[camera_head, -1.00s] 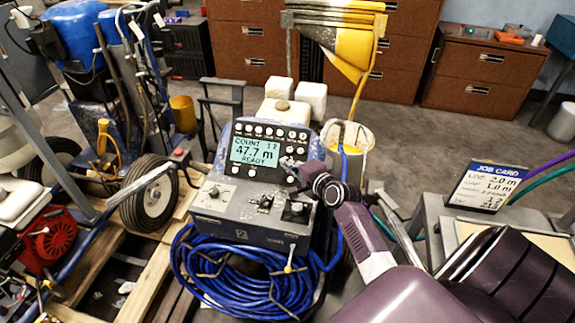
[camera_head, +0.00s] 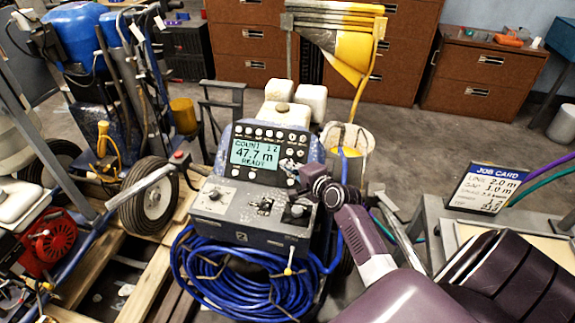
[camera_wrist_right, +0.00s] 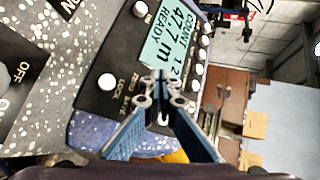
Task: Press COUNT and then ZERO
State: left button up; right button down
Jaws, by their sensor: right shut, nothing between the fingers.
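The control panel (camera_head: 275,179) of the line striper has a lit display (camera_head: 255,153) reading COUNT 12, 47.7 m, READY. Round buttons run above the display, with more at its right and below it. Their labels are too small to read in the head view. My right gripper (camera_head: 290,166) is shut and empty at the display's lower right corner. In the right wrist view its fingertips (camera_wrist_right: 160,76) overlap the edge of the display (camera_wrist_right: 170,42). Small labels including LOCK, and apparently ZERO, show beside them. The fingers hide part of the panel; contact cannot be told. My left gripper is not in view.
A coiled blue hose (camera_head: 250,282) hangs below the panel. A handlebar (camera_head: 150,180) sticks out at its left. A job card (camera_head: 487,188) stands on a bench at the right. A yellow-stained bucket (camera_head: 347,145) is behind the panel.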

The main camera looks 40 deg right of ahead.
jog(key=shift+f, duration=0.1)
jog(key=shift+w+d+f, duration=0.15)
jog(key=shift+w+d, duration=0.1)
dwell(0.3)
jog(key=shift+w+d+f+b, duration=0.15)
jog(key=shift+d+f+b, duration=0.15)
jog(key=shift+b, duration=0.35)
dwell(0.4)
jog(key=shift+a+r, duration=0.1)
jog(key=shift+s+a+r+p, duration=0.3)
jog(key=shift+r+p, duration=0.1)
jog(key=shift+p, duration=0.55)
jog(key=shift+s+a, duration=0.1)
jog(key=shift+a, duration=0.05)
jog(key=shift+r, duration=0.1)
